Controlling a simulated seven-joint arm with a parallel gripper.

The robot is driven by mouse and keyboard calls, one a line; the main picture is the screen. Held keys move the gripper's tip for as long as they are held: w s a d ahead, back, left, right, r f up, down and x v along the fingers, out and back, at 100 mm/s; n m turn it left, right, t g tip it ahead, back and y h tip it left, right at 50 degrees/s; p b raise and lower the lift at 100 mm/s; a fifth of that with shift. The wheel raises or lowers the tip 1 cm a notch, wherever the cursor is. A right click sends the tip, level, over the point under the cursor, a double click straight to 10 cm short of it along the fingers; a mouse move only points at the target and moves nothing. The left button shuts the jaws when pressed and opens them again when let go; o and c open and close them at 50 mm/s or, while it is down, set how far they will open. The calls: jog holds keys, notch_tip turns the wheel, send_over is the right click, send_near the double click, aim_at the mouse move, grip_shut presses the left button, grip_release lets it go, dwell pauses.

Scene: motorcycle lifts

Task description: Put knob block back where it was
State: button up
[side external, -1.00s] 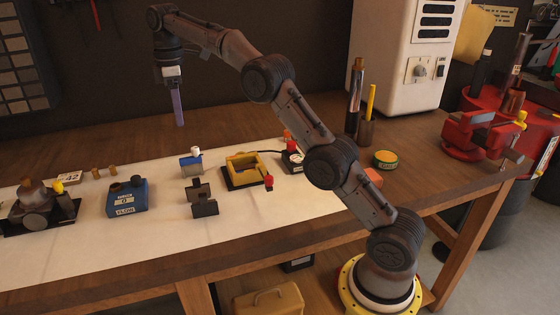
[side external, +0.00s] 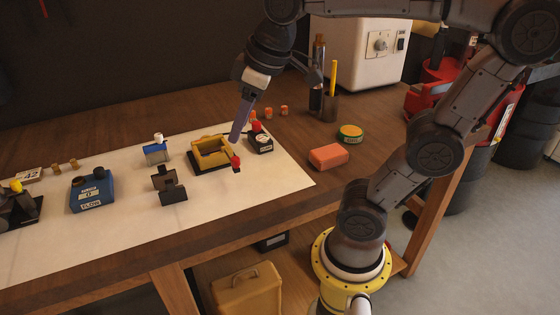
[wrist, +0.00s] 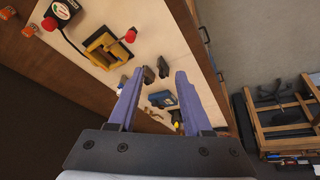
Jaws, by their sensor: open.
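Several pieces carry knobs, and I cannot tell for sure which is the knob block. A small blue block with a white knob (side external: 156,153) stands upright on the pale mat. A yellow open frame (side external: 212,152) sits on a black base to its right, with a red-knobbed piece (side external: 236,162) at its front right corner. My gripper (side external: 238,130) is open and empty, pointing down near the frame's right side in the side view. In the wrist view its jaws (wrist: 159,78) are apart; the yellow frame (wrist: 103,54) lies beyond, up and left.
A black gauge with a red top (side external: 260,141), two dark blocks (side external: 170,187) and a blue labelled box (side external: 91,194) are on the pale mat (side external: 130,235). An orange block (side external: 328,156), green tin (side external: 350,133) and pen cup (side external: 329,106) stand right. The front mat is clear.

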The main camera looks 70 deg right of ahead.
jog(key=s+f+m+t, duration=0.1)
jog(key=s+f, duration=0.6)
jog(key=shift+s+a+m, duration=0.3)
jog(key=shift+a, duration=0.05)
